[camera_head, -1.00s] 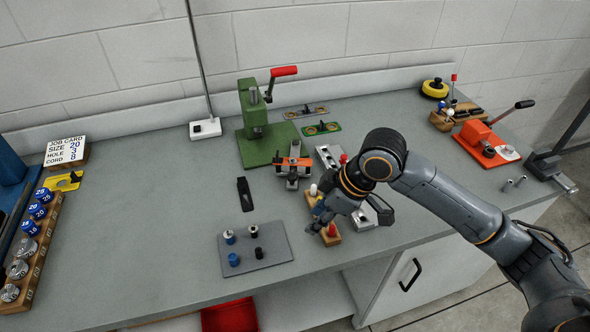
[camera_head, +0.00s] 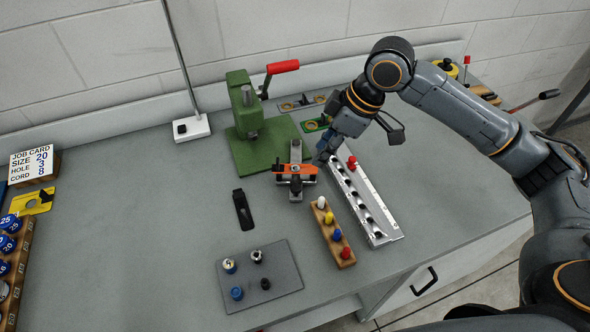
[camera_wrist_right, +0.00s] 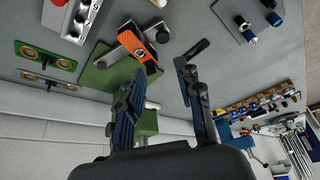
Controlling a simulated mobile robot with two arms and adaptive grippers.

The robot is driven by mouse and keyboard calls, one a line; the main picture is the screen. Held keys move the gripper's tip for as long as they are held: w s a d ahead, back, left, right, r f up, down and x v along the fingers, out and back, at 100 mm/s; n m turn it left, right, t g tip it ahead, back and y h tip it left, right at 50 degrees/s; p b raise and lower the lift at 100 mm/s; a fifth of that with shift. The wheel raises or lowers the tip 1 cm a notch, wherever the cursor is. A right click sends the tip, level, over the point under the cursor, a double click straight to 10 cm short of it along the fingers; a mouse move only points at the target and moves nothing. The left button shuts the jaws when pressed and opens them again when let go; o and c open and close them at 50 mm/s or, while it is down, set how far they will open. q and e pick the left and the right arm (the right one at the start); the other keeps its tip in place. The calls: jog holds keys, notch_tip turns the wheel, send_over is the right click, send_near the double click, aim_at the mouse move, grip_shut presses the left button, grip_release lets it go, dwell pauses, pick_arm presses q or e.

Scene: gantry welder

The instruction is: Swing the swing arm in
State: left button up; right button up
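A small clamp-like fixture stands on the bench in front of the green press. Its orange bar (camera_head: 306,172) crosses a grey metal bar (camera_head: 296,187); I take this to be the swing arm, but cannot be sure. The orange bar also shows in the right wrist view (camera_wrist_right: 140,50), crossing the grey bar at an angle. My right gripper (camera_head: 323,157) is just right of the fixture, above the bench. In the right wrist view its two fingers (camera_wrist_right: 162,68) are spread with nothing between them. My left gripper is not in view.
The green press (camera_head: 246,115) with a red handle stands behind. To the right lie a silver rail (camera_head: 375,213) and a wooden block (camera_head: 328,234) with coloured pegs. A black tool (camera_head: 243,210) and a grey plate (camera_head: 284,265) lie in front.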

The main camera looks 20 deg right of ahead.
send_near(297, 187)
jog(key=p+x, duration=0.1)
jog(key=x, duration=0.5)
jog(key=shift+a+f, duration=0.15)
jog(key=shift+f, duration=0.1)
jog(key=shift+w+a+f, duration=0.1)
jog(key=shift+a+f, duration=0.1)
jog(key=shift+f, duration=0.45)
jog(key=shift+c, duration=0.6)
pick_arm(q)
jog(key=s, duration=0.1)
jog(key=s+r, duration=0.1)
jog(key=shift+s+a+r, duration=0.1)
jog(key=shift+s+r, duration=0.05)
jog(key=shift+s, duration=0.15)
pick_arm(e)
grip_shut()
